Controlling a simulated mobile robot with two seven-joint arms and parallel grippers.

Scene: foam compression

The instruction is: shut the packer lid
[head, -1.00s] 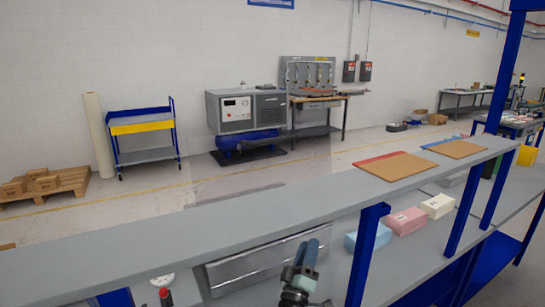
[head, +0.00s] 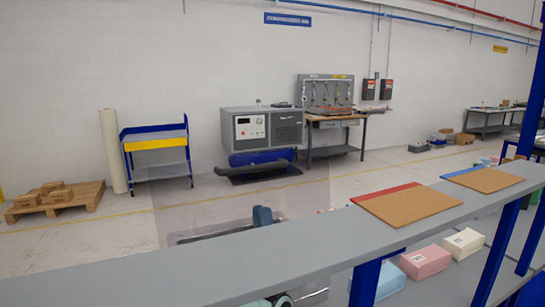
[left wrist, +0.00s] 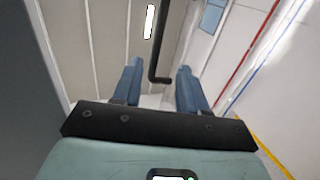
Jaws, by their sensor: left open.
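The packer's raised lid appears to be the large clear, tinted panel (head: 240,196) behind the grey shelf in the head view. It stands up, open. The packer's body is mostly hidden behind the shelf. My left gripper (head: 262,215) shows blue fingertips above the shelf's far edge, overlapping the lower part of the panel; I cannot tell whether they touch it. The left wrist view shows its two blue fingers (left wrist: 157,88) apart with nothing gripped. A dark bent bar (left wrist: 166,45) shows beyond them; I cannot tell what it is. My right gripper is not in view.
The long grey shelf (head: 290,250) crosses in front of my left arm. Brown boards (head: 408,203) lie on it at right. Pink (head: 426,262) and cream (head: 464,243) blocks sit below it. A blue post (head: 367,284) stands nearby. The compressor (head: 262,130) is far behind.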

